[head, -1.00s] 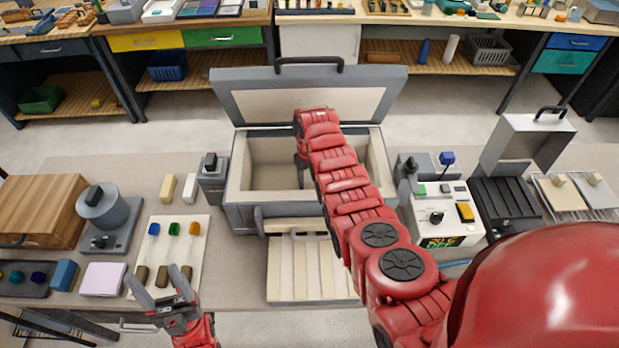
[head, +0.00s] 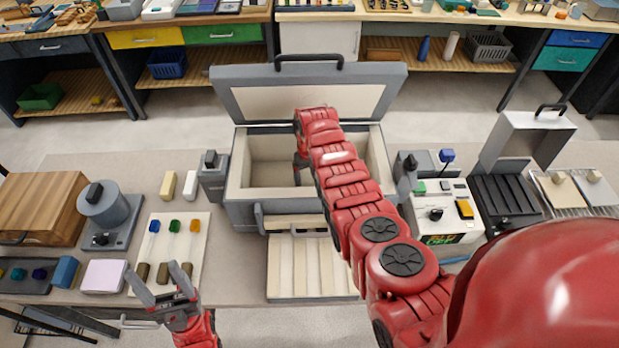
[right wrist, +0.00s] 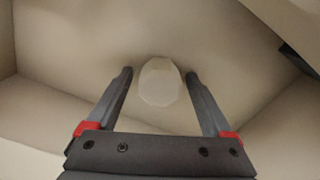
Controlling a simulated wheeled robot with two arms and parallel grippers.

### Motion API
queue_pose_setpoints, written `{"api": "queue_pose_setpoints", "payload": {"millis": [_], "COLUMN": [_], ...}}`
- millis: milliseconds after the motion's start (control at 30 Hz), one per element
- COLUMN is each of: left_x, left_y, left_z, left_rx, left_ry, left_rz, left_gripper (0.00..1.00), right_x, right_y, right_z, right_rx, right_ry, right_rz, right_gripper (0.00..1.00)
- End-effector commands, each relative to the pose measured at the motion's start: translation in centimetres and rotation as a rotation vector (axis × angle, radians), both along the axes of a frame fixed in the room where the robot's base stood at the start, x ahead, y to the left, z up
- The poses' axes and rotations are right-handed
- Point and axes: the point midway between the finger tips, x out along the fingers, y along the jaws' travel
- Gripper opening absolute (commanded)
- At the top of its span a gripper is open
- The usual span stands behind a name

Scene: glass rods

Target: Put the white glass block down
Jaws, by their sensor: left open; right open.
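The white glass block (right wrist: 160,82) shows in the right wrist view as a pale, faceted lump on the cream inner surface of the kiln-like box (head: 232,190). My right gripper (right wrist: 158,78) is open, with one finger on each side of the block and a gap on both sides. In the head view my right arm reaches into the open box; its gripper is mostly hidden there by the arm and the block cannot be seen. My left gripper (head: 153,274) is open and empty at the front left, near the board with coloured rods.
The box's lid (head: 310,95) stands open behind it. A slatted board (head: 312,270) lies in front. A grey cylinder device (head: 103,208) and a wooden box (head: 42,200) stand left; a control unit (head: 445,212) stands right. The box walls surround my right gripper.

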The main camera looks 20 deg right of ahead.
Motion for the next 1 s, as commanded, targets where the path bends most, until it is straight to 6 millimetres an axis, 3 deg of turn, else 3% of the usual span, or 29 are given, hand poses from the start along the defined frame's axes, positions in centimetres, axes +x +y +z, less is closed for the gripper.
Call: {"api": "queue_pose_setpoints", "payload": {"millis": [267, 700, 1000], "left_x": [0.0, 0.0, 0.0], "left_y": [0.0, 0.0, 0.0], "left_z": [-0.6, -3.3, -3.3], "left_rx": [0.000, 0.000, 0.000], "left_ry": [0.000, 0.000, 0.000], "left_rz": [0.000, 0.000, 0.000], "left_gripper": [0.67, 0.67, 0.67], "right_x": [0.2, 0.1, 0.0], "right_y": [0.0, 0.0, 0.0], "right_z": [1.5, 6.8, 7.7], "right_rx": [0.000, -0.001, 0.000], "right_ry": [-0.005, -0.004, 0.000], "right_rz": [0.000, 0.000, 0.000], "right_gripper": [0.85, 0.85, 0.85]}}
